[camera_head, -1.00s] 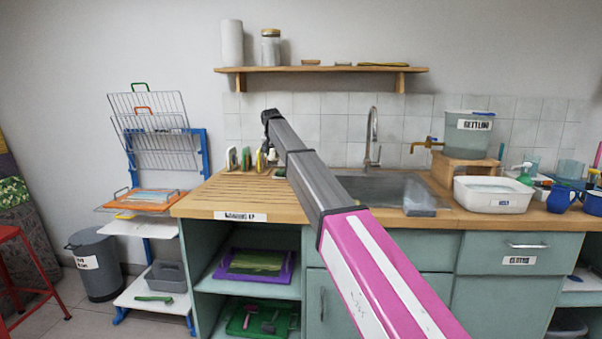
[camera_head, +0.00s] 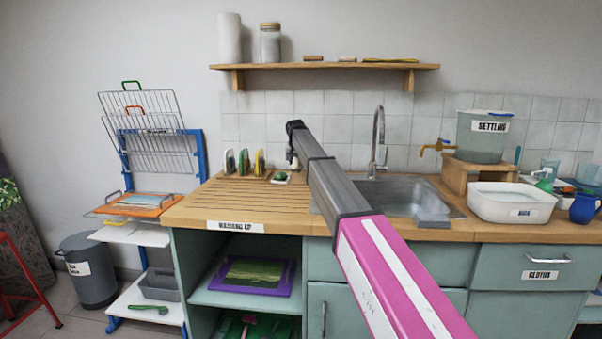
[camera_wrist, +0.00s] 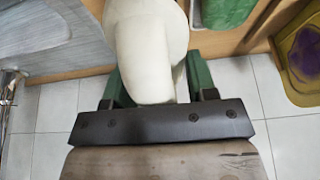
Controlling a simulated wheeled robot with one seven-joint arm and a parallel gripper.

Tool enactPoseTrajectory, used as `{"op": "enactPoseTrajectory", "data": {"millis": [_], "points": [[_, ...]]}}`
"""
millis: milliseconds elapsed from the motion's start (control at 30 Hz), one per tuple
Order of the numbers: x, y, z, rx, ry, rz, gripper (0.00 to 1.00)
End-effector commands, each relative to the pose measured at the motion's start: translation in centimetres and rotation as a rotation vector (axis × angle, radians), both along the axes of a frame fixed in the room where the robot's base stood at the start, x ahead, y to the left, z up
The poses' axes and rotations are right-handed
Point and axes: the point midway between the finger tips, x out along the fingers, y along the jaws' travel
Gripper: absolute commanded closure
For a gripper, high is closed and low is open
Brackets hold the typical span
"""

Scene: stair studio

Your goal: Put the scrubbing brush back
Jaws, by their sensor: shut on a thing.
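The scrubbing brush appears to be the smooth cream piece (camera_wrist: 148,45) between the green fingers of my gripper (camera_wrist: 158,85) in the wrist view. The gripper is shut on it. No bristles show. In the head view my gripper (camera_head: 292,160) is at the far end of my arm, above the back of the counter between the draining board and the sink. Only a small pale part shows under it; the fingers are too small to make out. A small dish with a green piece (camera_head: 280,177) lies on the counter just left of and below the gripper.
Several upright rounded pieces (camera_head: 243,162) stand at the back of the slatted draining board (camera_head: 225,200). The sink (camera_head: 395,195) and tap (camera_head: 378,140) are to the right. A shelf (camera_head: 330,67) is above. A white basin (camera_head: 512,205) stands farther right. The draining board's front is clear.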

Motion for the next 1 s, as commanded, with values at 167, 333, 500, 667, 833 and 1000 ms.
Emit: {"op": "enactPoseTrajectory", "data": {"millis": [167,333,500,667,833,1000], "points": [[0.9,-1.5,-1.0,0.0,0.0,-0.001,0.7],[1.0,-1.7,-1.8,0.001,0.001,0.0,0.7],[1.0,-1.7,-4.2,0.0,0.001,0.0,0.7],[1.0,-1.7,-5.2,0.001,0.0,0.0,0.7],[1.0,-1.7,-5.2,0.001,0.0,0.0,0.7],[1.0,-1.7,-5.4,0.001,0.0,0.0,0.38]]}}
